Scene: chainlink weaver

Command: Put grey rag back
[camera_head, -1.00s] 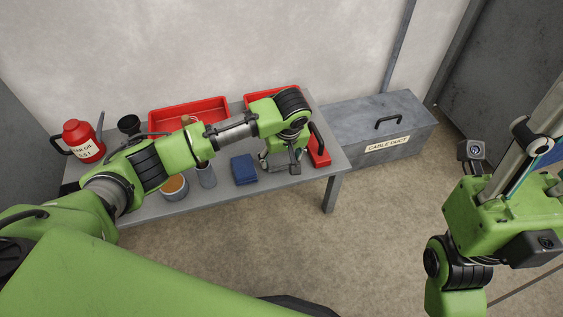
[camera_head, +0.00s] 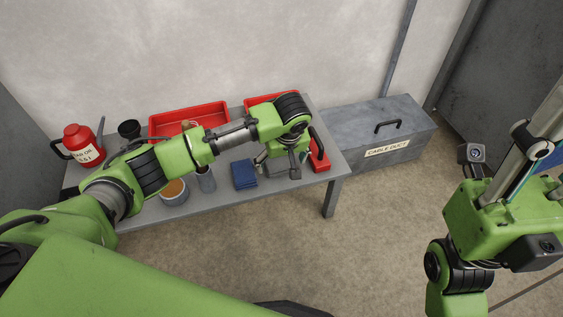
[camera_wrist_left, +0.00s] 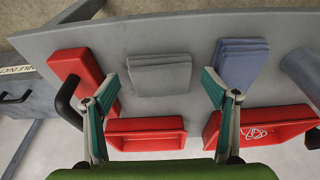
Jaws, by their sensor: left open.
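A folded grey rag (camera_wrist_left: 160,73) lies flat on the grey table (camera_wrist_left: 185,28) in the left wrist view. My left gripper (camera_wrist_left: 160,90) is open and empty, with one fingertip on each side of the rag in that view; I cannot tell its height above it. In the head view, the left gripper (camera_head: 278,165) is over the right part of the table and largely hides the rag. My right gripper (camera_head: 530,140) is partly in view at the right edge, away from the table; its jaw state is unclear.
A folded blue rag (camera_head: 244,174) lies left of the left gripper. A red jug (camera_head: 84,145) is far left. A grey cable-duct box (camera_head: 350,125) stands right of the table.

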